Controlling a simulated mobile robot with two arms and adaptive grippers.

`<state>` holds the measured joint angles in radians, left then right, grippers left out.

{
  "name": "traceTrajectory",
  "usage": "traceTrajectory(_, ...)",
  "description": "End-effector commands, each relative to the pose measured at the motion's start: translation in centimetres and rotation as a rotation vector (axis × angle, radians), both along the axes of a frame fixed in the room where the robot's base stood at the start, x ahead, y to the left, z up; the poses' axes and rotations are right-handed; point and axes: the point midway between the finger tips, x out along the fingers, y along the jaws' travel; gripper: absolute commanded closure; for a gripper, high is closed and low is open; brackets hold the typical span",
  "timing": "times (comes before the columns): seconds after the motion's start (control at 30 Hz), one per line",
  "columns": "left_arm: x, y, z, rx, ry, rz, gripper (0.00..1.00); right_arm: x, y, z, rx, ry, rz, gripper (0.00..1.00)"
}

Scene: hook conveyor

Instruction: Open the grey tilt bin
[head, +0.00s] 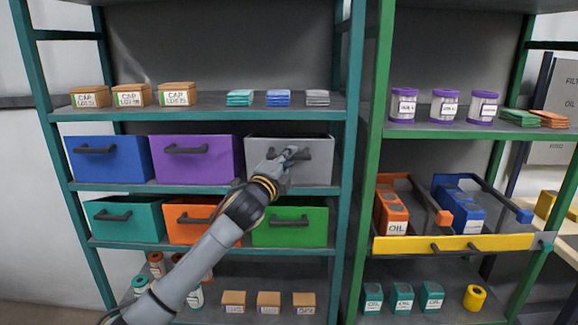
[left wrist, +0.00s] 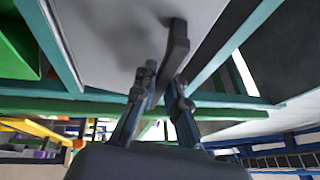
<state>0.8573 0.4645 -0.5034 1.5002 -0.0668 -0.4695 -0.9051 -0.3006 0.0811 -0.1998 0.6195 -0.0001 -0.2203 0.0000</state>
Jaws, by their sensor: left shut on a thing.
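The grey tilt bin (head: 318,174) is at the right end of the upper row of bins on the left shelf. Its front looks upright, level with its neighbours. A dark bar handle (head: 312,154) runs across its upper front. My left gripper (head: 290,154) is at the left part of this handle and shut on it. In the left wrist view the two fingers (left wrist: 160,88) close around the dark handle (left wrist: 178,45), with the grey front (left wrist: 105,35) behind. My arm hides the bin's lower left corner. My right gripper is in neither view.
The purple bin (head: 195,165) and blue bin (head: 107,170) stand left of the grey one. Below are green (head: 306,237), orange (head: 183,232) and teal (head: 122,233) bins. Folded cloths (head: 278,99) lie on the shelf above. A green shelf post (head: 376,150) stands to the right.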

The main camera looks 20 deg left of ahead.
Motion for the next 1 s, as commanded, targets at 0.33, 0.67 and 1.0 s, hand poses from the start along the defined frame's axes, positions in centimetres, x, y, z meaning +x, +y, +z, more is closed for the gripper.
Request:
traceTrajectory(0.33,-1.7,-0.6,-2.0,0.045,-0.164,-0.001,1.0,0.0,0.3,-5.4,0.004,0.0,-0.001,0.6)
traceTrajectory(0.67,-3.2,-1.0,-3.0,0.063,-0.216,-0.001,1.0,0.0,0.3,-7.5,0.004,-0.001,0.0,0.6)
traceTrajectory(1.0,-4.4,-1.3,-4.7,0.064,-0.211,0.0,1.0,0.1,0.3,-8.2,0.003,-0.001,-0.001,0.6)
